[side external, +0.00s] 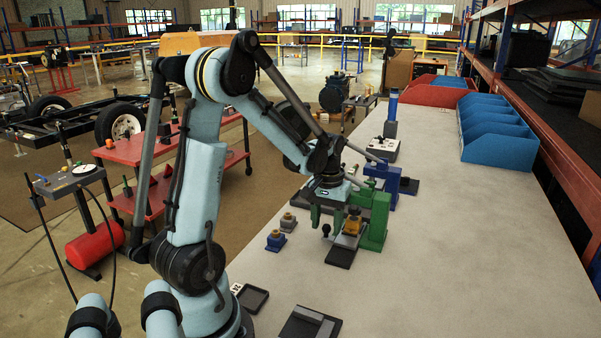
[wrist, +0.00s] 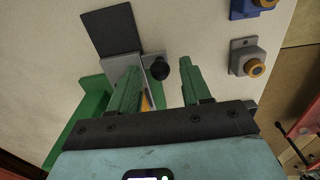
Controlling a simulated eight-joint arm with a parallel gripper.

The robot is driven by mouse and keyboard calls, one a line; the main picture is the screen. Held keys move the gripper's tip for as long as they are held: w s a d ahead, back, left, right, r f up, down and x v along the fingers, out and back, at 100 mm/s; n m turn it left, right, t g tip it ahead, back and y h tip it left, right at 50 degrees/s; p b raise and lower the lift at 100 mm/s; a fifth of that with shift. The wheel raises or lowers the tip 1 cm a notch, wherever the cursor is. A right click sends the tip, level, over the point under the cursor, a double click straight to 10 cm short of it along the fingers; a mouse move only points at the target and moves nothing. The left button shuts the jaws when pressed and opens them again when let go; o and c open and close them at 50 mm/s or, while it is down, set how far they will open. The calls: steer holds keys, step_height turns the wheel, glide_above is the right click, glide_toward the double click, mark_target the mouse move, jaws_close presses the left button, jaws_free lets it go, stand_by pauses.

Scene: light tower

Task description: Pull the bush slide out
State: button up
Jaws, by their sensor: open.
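A green press-like fixture (side external: 376,218) stands on the table, and part of it shows in the wrist view (wrist: 90,108). At its front is a grey slide (side external: 347,241) carrying a brass bush (side external: 353,222). A dark round knob (wrist: 159,67) on a green stem sticks out beside the slide; it also shows in the side view (side external: 326,230). My gripper (side external: 326,221) points down over the knob. In the wrist view my gripper (wrist: 162,75) is open, with the knob between its green fingers, nearer the left one. Contact with the knob cannot be told.
A dark flat plate (side external: 341,257) lies before the slide. Blue (side external: 276,240) and grey (side external: 288,222) blocks with brass tops stand left of my gripper. A blue fixture (side external: 390,178) stands behind the green one. Blue bins (side external: 495,130) sit farther back. The table's right side is clear.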

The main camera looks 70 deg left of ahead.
steer(key=shift+c, duration=0.2)
jaws_close()
steer(key=s+d, duration=0.6)
steer(key=shift+s+d, duration=0.2)
stand_by(0.4)
steer(key=shift+o, duration=0.2)
jaws_free()
